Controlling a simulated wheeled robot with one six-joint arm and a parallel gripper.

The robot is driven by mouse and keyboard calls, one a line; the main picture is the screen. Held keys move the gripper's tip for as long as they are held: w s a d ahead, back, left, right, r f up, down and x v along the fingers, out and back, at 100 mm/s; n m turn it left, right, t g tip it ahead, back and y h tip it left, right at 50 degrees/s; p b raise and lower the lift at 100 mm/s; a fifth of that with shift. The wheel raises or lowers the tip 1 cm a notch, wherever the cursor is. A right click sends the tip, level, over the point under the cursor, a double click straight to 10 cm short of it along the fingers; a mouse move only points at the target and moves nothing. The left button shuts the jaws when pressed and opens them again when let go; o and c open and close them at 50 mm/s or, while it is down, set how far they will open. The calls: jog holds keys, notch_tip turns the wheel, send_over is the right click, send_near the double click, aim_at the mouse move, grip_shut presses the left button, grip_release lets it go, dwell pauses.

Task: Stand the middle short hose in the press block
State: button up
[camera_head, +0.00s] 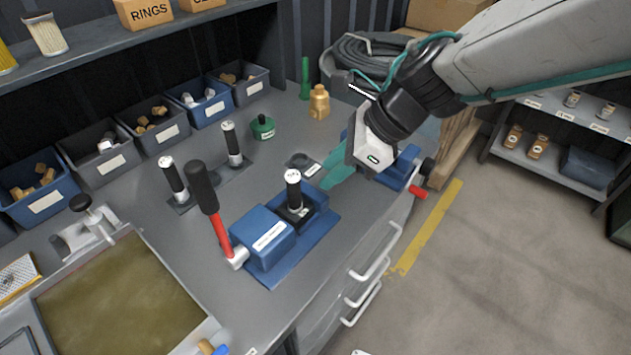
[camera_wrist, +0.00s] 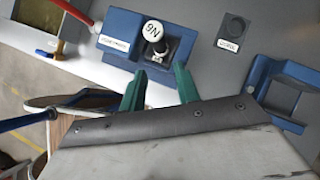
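A short black hose with a white cap (camera_head: 293,190) stands upright in the black socket of the blue press block (camera_head: 262,240). In the wrist view its white top (camera_wrist: 152,31) faces the camera, with the press block (camera_wrist: 118,36) around it. Two similar hoses, the left one (camera_head: 173,180) and the right one (camera_head: 232,145), stand on a dark rack with a bare stretch between them. My gripper (camera_head: 328,184) is to the right of the hose in the press block. In the wrist view its green fingers (camera_wrist: 160,72) are apart and empty, short of the hose.
The red lever with a black grip (camera_head: 211,210) rises left of the press block. A blue vise (camera_head: 404,168) sits beneath my wrist at the bench edge. Parts bins line the back.

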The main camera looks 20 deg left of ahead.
jog(key=v, duration=0.2)
jog(key=shift+d+r, duration=0.25)
jog(key=shift+r, duration=0.1)
jog(key=shift+w, duration=0.1)
